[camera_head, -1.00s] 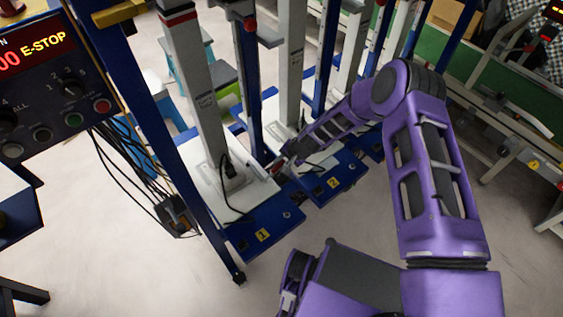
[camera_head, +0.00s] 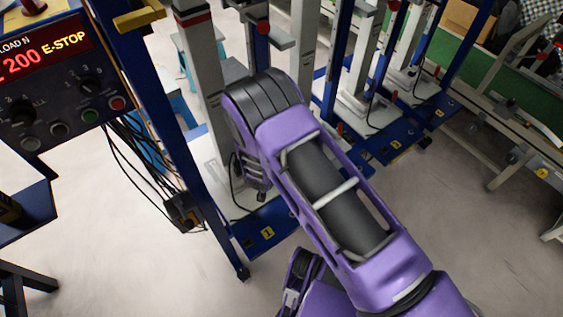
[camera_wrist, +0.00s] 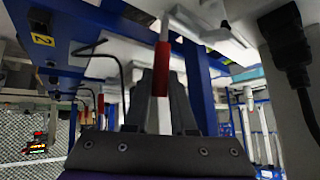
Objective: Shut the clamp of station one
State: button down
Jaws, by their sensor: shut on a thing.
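In the wrist view my gripper (camera_wrist: 163,76) has its dark fingers closed around a red clamp handle (camera_wrist: 162,56). A pale metal lever (camera_wrist: 165,28) runs up from the handle. The black plug (camera_wrist: 290,48) beside a pale column shows at right, and the blue plate (camera_wrist: 80,62) labelled 2 is at upper left. In the head view, the blue base plate of station one (camera_head: 248,240) carries a yellow 1 label. My purple arm hides the gripper, the handle and much of station one there, so the clamp's closed or open state cannot be told.
A control panel (camera_head: 62,100) showing 200 and E-STOP stands at left. A blue upright (camera_head: 186,165) and cables (camera_head: 150,170) border station one. More stations with columns (camera_head: 365,65) stand close together behind my arm. Open floor (camera_head: 470,235) lies at right.

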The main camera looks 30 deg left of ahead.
jog(key=shift+s+a+n+t+h+b, duration=0.4)
jog(key=shift+s+t, duration=0.35)
jog(key=shift+t, duration=0.3)
jog(key=shift+s+a+n+t+h+b, duration=0.35)
jog(key=shift+s+t, duration=0.35)
jog(key=shift+t, duration=0.35)
jog(key=c, duration=0.8)
grip_release()
jog(key=shift+s, duration=0.1)
jog(key=shift+o, duration=0.2)
jog(key=p+v, duration=0.1)
jog(key=v, duration=0.6)
jog(key=shift+s, duration=0.2)
